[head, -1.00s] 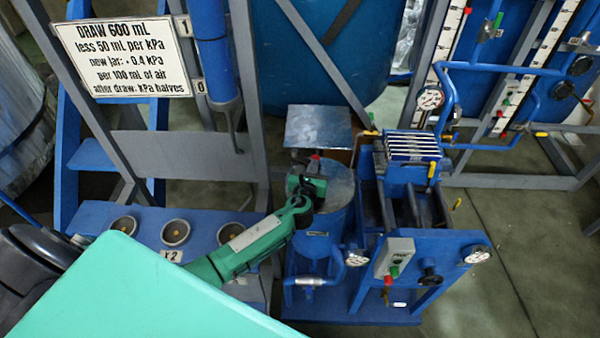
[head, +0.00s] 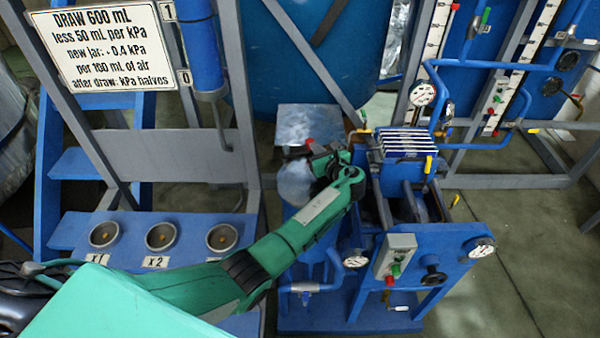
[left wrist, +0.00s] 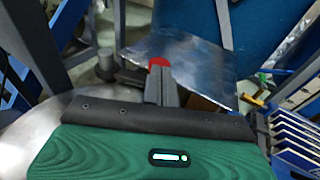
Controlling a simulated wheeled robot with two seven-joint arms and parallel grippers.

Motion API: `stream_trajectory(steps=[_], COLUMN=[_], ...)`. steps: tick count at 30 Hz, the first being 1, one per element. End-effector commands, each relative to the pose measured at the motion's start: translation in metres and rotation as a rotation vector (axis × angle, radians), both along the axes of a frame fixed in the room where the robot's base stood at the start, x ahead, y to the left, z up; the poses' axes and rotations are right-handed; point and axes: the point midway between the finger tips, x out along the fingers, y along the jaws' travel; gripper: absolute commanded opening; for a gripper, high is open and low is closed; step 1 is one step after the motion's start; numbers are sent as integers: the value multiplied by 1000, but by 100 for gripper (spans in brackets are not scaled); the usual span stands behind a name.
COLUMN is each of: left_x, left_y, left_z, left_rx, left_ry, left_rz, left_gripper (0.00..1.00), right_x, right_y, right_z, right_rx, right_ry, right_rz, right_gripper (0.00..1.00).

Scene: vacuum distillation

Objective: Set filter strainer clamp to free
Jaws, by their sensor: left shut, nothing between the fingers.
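The filter strainer appears to be the blue vessel with a round grey lid (head: 294,183), left of the plate stack. A small red piece (head: 309,141) shows at the lid's far side, perhaps the clamp's handle. It also shows as a red tip (left wrist: 158,62) in the left wrist view, just beyond my fingers. My green left gripper (head: 316,152) is over the lid's right far part, shut and empty. The left wrist view shows its dark fingers (left wrist: 161,86) together, overlapping the red piece's lower edge; I cannot tell whether they touch. Most of the clamp is hidden. My right gripper is out of view.
A shiny metal sheet (head: 308,124) lies behind the lid. The blue frame with stacked plates (head: 408,142) stands close on the right, with a grey switch box (head: 395,256) and gauges in front. A shelf with round cups (head: 162,236) is at left.

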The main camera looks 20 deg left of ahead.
Motion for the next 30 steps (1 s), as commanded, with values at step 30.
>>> stream_trajectory(steps=[30], left_x=[38], left_y=[18], left_z=[0], left_rx=[0], left_ry=[1], left_rz=[160], left_gripper=[0], right_x=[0], right_y=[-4], right_z=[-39], right_rx=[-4], right_ry=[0], right_rz=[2], right_gripper=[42])
